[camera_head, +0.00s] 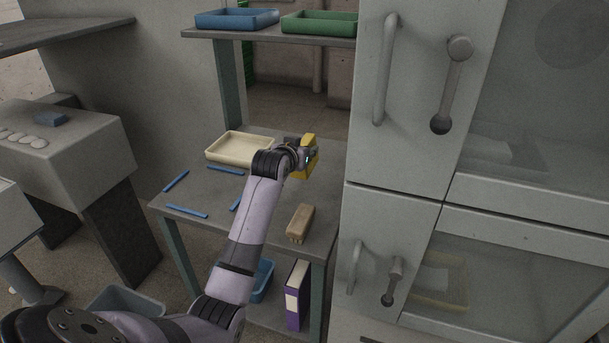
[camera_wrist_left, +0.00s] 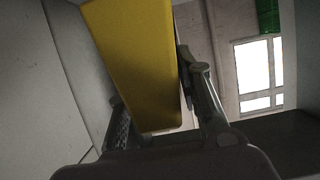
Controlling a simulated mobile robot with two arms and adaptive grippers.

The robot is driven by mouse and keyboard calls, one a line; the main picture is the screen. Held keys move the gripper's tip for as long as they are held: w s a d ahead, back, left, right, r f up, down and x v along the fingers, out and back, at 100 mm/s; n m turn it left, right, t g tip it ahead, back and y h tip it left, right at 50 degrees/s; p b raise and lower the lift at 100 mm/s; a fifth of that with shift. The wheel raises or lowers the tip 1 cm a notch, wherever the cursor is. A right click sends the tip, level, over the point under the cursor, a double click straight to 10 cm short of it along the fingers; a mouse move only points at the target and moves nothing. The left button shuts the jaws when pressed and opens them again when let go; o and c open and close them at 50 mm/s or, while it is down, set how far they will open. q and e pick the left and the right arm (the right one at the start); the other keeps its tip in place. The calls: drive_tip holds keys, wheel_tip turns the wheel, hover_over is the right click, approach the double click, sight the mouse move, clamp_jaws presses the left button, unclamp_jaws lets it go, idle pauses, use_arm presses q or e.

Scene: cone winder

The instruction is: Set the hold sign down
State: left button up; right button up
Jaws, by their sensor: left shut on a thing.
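The hold sign is a yellow block-like piece (camera_head: 309,142) over the back right of the grey table (camera_head: 222,221), near the cabinet. In the left wrist view the yellow sign (camera_wrist_left: 135,60) fills the upper middle, between the two fingers. My left gripper (camera_head: 301,156) is shut on it; it also shows in the left wrist view (camera_wrist_left: 160,110). I cannot tell whether the sign's lower edge touches the table. The arm hides part of the table. My right gripper is not in view.
A cream tray (camera_head: 213,155) stands left of the gripper. A wooden brush-like block (camera_head: 300,223) lies nearer the front right. Several blue strips (camera_head: 187,211) lie on the left, marking table areas. A grey cabinet (camera_head: 405,150) with handles closes off the right side. Blue (camera_head: 237,27) and green (camera_head: 318,31) trays sit on the shelf above.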

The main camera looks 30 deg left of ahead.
use_arm(q)
wheel_tip(320, 180, down, 4)
drive_tip(key=shift+f, duration=0.25)
wheel_tip(320, 180, down, 4)
drive_tip(key=shift+r, duration=0.25)
drive_tip(key=shift+f, duration=0.15)
drive_tip(key=o, duration=1.2)
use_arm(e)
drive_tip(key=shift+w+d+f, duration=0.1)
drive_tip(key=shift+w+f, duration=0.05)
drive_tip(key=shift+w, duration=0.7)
use_arm(q)
drive_tip(key=shift+s, duration=0.1)
drive_tip(key=v, duration=1.2)
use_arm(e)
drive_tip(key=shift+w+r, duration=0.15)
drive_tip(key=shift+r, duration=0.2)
